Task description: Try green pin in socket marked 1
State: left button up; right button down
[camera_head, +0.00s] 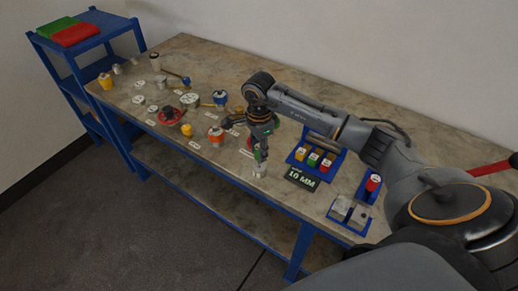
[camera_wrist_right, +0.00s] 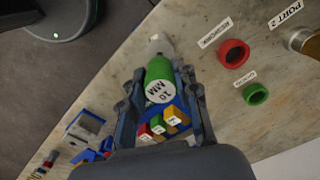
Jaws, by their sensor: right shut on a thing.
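My right gripper (camera_head: 261,152) is over the front part of the bench and points down. In the right wrist view, its two fingers (camera_wrist_right: 160,105) are shut on the green pin (camera_wrist_right: 159,69), a thick green cylinder with a white end face marked "10 MM". A pale metal part (camera_wrist_right: 158,44) shows just beyond the pin; I cannot tell whether it belongs to it. In the head view a pale metal tip (camera_head: 259,171) shows below the fingers. I cannot make out a socket marked 1. My left gripper is not in view.
A blue rack (camera_head: 325,146) holds red, green and yellow blocks. A black "10 MM" sign (camera_head: 301,179) lies in front. Red (camera_wrist_right: 234,53) and green (camera_wrist_right: 255,94) rings sit beside labels. Several flanged vessels crowd the bench's left; a blue shelf (camera_head: 81,47) stands beyond.

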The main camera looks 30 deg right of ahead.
jog(key=shift+f+b, duration=0.4)
jog(key=shift+b, duration=0.25)
dwell(0.8)
jog(key=shift+f+b, duration=0.35)
jog(key=shift+f, duration=0.05)
dwell(0.3)
jog(key=shift+r, duration=0.15)
dwell(0.9)
jog(key=shift+r+p, duration=0.4)
jog(key=shift+r, duration=0.25)
jog(key=shift+f+b, duration=0.8)
jog(key=shift+b, duration=0.25)
dwell(1.2)
jog(key=shift+r, duration=0.2)
dwell(0.8)
jog(key=shift+r+p, duration=0.45)
jog(key=shift+r, duration=0.2)
